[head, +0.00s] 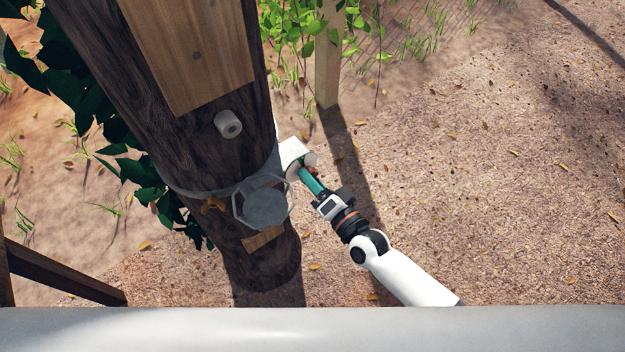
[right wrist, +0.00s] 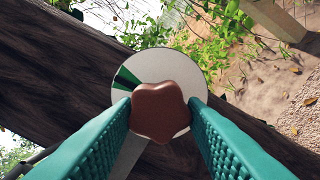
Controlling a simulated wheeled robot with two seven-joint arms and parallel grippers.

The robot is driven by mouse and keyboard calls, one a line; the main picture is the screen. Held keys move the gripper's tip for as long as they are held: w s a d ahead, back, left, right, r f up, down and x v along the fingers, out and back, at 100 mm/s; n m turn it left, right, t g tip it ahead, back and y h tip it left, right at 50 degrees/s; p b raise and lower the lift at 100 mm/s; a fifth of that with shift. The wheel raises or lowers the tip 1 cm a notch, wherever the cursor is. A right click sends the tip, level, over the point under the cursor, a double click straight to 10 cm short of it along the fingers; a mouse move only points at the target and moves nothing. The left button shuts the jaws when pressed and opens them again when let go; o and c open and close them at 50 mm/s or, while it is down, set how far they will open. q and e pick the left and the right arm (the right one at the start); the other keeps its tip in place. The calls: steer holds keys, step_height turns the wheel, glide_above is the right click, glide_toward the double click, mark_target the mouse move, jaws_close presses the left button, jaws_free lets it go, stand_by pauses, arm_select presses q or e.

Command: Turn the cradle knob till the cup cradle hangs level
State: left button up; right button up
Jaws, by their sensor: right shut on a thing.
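The cradle knob (right wrist: 160,112) is brown and star-shaped, in front of a round white dial (right wrist: 180,70) with a green wedge at its left. The green fingers of my right gripper (right wrist: 160,125) are shut on the knob, one on each side. In the head view my right gripper (head: 305,174) reaches the white housing (head: 291,153) at the trunk's right side; the knob is mostly hidden there. The cup cradle (head: 239,212), a clear or wire many-sided ring with a grey round bottom, hangs on the trunk's front. Its tilt is hard to judge from above. My left gripper is not in view.
A wooden post (head: 327,60) stands behind. A grey rail (head: 400,330) crosses the front. The ground at the right is open.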

stand_by(0.3)
steer(key=o, duration=1)
steer(key=shift+s+d, duration=0.1)
steer(key=b+v, duration=0.1)
steer(key=v, duration=1)
steer(key=shift+s+d, duration=0.2)
steer(key=shift+s, duration=0.1)
